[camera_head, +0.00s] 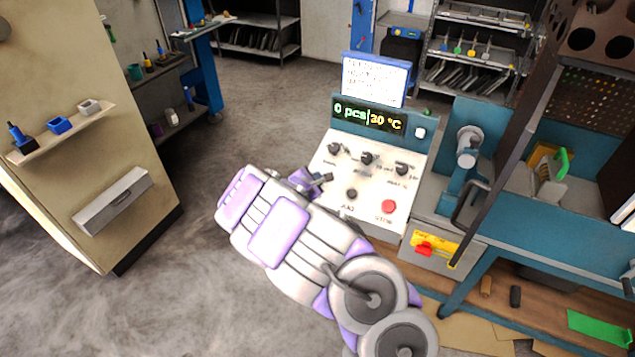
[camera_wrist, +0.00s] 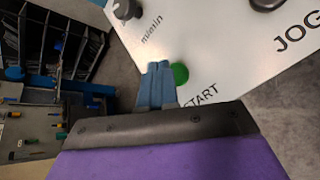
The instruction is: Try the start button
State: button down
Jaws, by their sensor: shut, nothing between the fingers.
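The white control panel (camera_head: 335,170) stands in the middle of the head view, with dark knobs, a dark button labelled JOG and a red button (camera_head: 389,207). In the wrist view the green start button (camera_wrist: 180,74) sits above the START lettering. My gripper (camera_wrist: 160,68) is shut and empty, its fingertips just left of the green button in that view and partly overlapping its edge. I cannot tell whether they touch it. In the head view my gripper (camera_head: 325,178) is over the panel's left side, and the green button is hidden behind it.
A display (camera_head: 370,118) above the panel reads 0 pcs and 30 °C, with a paper sheet (camera_head: 375,80) over it. A teal machine (camera_head: 465,160) stands to the right. A beige cabinet (camera_head: 90,130) is at the left. Grey floor is clear between.

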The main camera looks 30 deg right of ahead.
jog(key=shift+f, duration=0.15)
jog(key=shift+d+f+b, duration=0.15)
jog(key=shift+f+b, duration=0.1)
jog(key=shift+b, duration=0.35)
jog(key=shift+w+d+f+b, duration=0.1)
jog(key=shift+w+f+b, duration=0.05)
jog(key=shift+f+b, duration=0.3)
dwell(0.8)
jog(key=shift+r, duration=0.15)
jog(key=shift+a+r+p, duration=0.2)
jog(key=shift+r+p, duration=0.1)
jog(key=shift+r, duration=0.45)
jog(key=shift+s+a+r+p, duration=0.2)
jog(key=shift+r+p, duration=0.15)
jog(key=shift+r, duration=0.45)
jog(key=shift+s+a+r+p, duration=0.25)
jog(key=shift+r+p, duration=0.1)
jog(key=shift+r, duration=0.45)
jog(key=shift+s+a+r+p, duration=0.2)
jog(key=shift+r+p, duration=0.15)
jog(key=shift+r, duration=0.45)
